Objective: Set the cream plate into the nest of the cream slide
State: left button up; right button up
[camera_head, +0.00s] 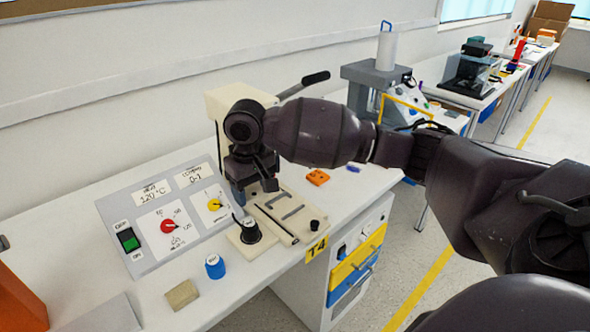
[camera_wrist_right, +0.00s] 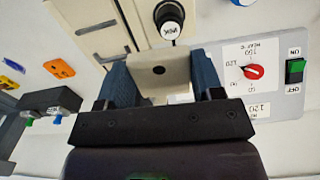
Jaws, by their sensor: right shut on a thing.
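My right gripper (camera_head: 256,190) is in front of the cream press (camera_head: 225,105), above the table. In the right wrist view, its two blue-grey fingers (camera_wrist_right: 165,80) are shut on the cream plate (camera_wrist_right: 172,62), which has a dark round hole. In the head view I cannot make out the plate clearly at the fingers. The cream slide (camera_head: 296,213), with grey bars and a black knob, lies below and to the right of the gripper. It also shows at the upper left in the wrist view (camera_wrist_right: 88,18). The nest is hard to tell. My left gripper is not in view.
A black labelled stamp (camera_head: 250,232) stands on a cream base beside the slide. A blue labelled cap (camera_head: 215,267) and a tan block (camera_head: 182,294) are nearer the front. A grey switch panel (camera_head: 150,255) is at left; an orange part (camera_head: 318,177) lies behind the slide.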

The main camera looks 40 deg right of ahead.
jog(key=shift+n, duration=0.3)
jog(key=w+d+f+p, duration=0.1)
jog(key=d+f+p, duration=0.1)
jog(key=d, duration=0.1)
jog(key=d+f+p, duration=0.2)
jog(key=d, duration=0.2)
jog(key=w+d+f+p, duration=0.1)
jog(key=d+f+p, duration=0.1)
jog(key=d, duration=0.2)
jog(key=shift+w+f, duration=0.1)
jog(key=shift+w, duration=0.2)
pick_arm(q)
jog(key=shift+s+a+r+b, duration=0.15)
jog(key=shift+s+r, duration=0.25)
jog(key=shift+r, duration=0.6)
jog(key=shift+s+d+r+b, duration=0.1)
jog(key=shift+s+r+b, duration=0.25)
jog(key=shift+r, duration=0.6)
pick_arm(e)
jog(key=shift+f, duration=1.7)
pick_arm(q)
jog(key=shift+w+r, duration=0.3)
jog(key=shift+r, duration=0.1)
jog(key=shift+r+p, duration=0.35)
jog(key=shift+p, duration=0.1)
jog(key=shift+s+f, duration=0.2)
jog(key=shift+s, duration=0.05)
jog(key=shift+r, duration=0.1)
